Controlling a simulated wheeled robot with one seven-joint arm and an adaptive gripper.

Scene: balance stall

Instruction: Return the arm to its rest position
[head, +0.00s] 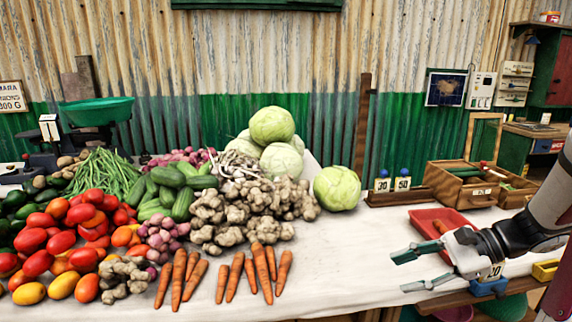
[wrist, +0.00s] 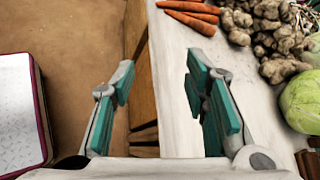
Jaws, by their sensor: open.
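My gripper (head: 415,268) reaches in from the right in the head view, above the right front part of the white-covered table (head: 330,285). Its teal-padded jaws are open with nothing between them. In the wrist view my gripper (wrist: 160,100) spreads over the table's front edge, with the white cloth on one side and brown floor on the other. My arm (head: 535,230) comes from the right edge of the head view and hides part of what lies behind it.
Carrots (head: 265,270), ginger (head: 235,215) and a cabbage (head: 337,188) lie left of my gripper. A red tray (head: 425,222) sits just behind it. A blue block marked 20 (head: 488,287) is close under my wrist. A wooden box (head: 455,185) stands behind.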

